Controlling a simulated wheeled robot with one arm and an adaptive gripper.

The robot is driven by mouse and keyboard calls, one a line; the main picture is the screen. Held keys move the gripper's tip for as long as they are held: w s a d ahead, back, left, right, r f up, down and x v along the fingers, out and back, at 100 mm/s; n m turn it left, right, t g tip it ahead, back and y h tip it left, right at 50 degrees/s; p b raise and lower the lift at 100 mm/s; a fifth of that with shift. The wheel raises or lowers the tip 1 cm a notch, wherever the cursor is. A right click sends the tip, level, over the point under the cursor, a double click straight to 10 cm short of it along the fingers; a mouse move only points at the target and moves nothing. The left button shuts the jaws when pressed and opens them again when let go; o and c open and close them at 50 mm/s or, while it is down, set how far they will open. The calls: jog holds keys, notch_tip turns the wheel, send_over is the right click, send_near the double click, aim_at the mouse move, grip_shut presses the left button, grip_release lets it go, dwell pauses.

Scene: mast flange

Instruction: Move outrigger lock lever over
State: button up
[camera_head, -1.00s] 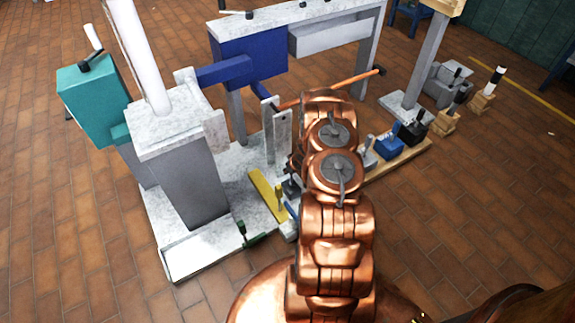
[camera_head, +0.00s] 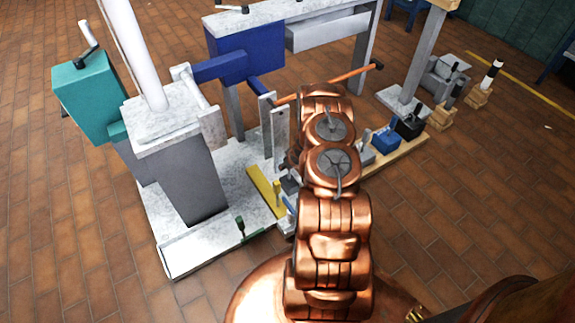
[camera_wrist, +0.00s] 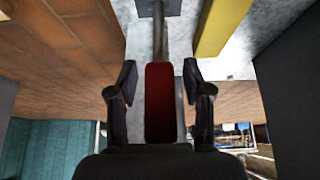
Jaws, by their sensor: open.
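A lever with a dark red grip (camera_wrist: 160,102) and a thin grey rod shows in the wrist view; I take it for the outrigger lock lever. Its rod runs up to a dark grey base plate at the top edge. My gripper (camera_wrist: 159,82) is open, with one dark finger on each side of the red grip. Gaps show between the fingers and the grip. In the head view my copper arm hides the gripper and this lever.
A yellow bar (camera_head: 266,190) lies on the pale base plate beside the arm. A blue box (camera_head: 386,141) and a black box (camera_head: 409,127) stand to the right. An orange rod (camera_head: 330,82) crosses behind my arm. A grey column (camera_head: 182,175) stands at left.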

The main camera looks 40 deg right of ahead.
jog(key=v, duration=1.2)
dwell(0.7)
jog(key=s+a+r+g+h+p, duration=0.1)
jog(key=a+r+p, duration=0.3)
jog(key=r, duration=0.9)
jog(key=s+a+r+g+p, duration=0.15)
jog(key=a+r+p, duration=0.3)
jog(key=r, duration=0.75)
jog(key=a+r+g+h+p, duration=0.1)
jog(key=a+r+p, duration=0.3)
jog(key=r, duration=0.9)
jog(key=s+a+r+n+g+y+p, duration=0.1)
jog(key=s+a+r+g+p, duration=0.1)
jog(key=s+a+r+p, duration=0.5)
jog(key=s+a+r+n+g+y+p, duration=0.1)
jog(key=s+a+r+g+y+p, duration=0.1)
jog(key=s+a+r+p, duration=0.6)
jog(key=s+a+r, duration=0.3)
jog(key=s+r, duration=0.3)
jog(key=r, duration=0.1)
jog(key=s+a+r, duration=0.4)
jog(key=s+r, duration=0.2)
jog(key=r, duration=0.2)
jog(key=shift+s+a, duration=0.3)
